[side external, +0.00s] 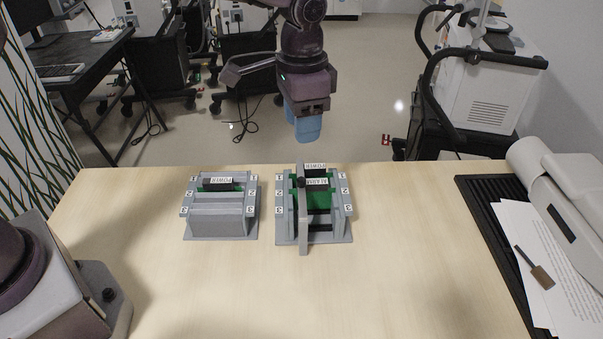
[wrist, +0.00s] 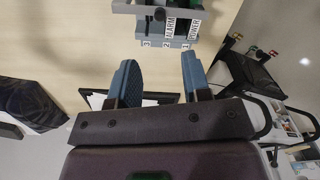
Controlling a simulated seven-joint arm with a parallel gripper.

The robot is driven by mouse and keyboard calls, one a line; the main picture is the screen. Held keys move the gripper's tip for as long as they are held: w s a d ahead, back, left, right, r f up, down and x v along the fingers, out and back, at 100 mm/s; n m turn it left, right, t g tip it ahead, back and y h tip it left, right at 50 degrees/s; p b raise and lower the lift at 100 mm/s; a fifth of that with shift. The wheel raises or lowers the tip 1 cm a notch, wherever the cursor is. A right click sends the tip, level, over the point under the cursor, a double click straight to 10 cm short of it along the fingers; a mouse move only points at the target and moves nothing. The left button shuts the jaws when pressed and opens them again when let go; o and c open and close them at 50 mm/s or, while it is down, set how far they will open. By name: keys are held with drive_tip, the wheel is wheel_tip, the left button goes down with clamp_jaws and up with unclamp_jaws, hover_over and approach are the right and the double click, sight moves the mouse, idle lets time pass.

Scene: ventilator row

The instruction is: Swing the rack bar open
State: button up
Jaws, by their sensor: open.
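Two grey racks stand on the table. The right rack (side external: 345,237) has side labels numbered 1 to 3, and modules marked POWER (side external: 314,166) and ALARM (side external: 318,182) over green boards. A grey rack bar (side external: 303,225) lies lengthwise across this rack, its near end reaching past the front edge. A dark round knob (side external: 301,183) sits on the bar toward its far end. My gripper (side external: 307,130), with blue fingers, hangs above and behind the racks, apart from them. In the wrist view my gripper (wrist: 163,78) is open and empty, with part of a rack (wrist: 182,43) at the top.
The left rack (side external: 221,223) holds a POWER module (side external: 220,182) and has no lengthwise bar. At the right are a black ribbed mat (side external: 480,205), papers (side external: 505,232) and a brown-ended tool (side external: 541,275). The table (side external: 410,240) is clear in front of and right of the racks.

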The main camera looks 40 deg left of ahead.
sight(301, 179)
wheel_tip(301, 179, down, 12)
drive_tip(key=shift+r, duration=0.2)
clamp_jaws()
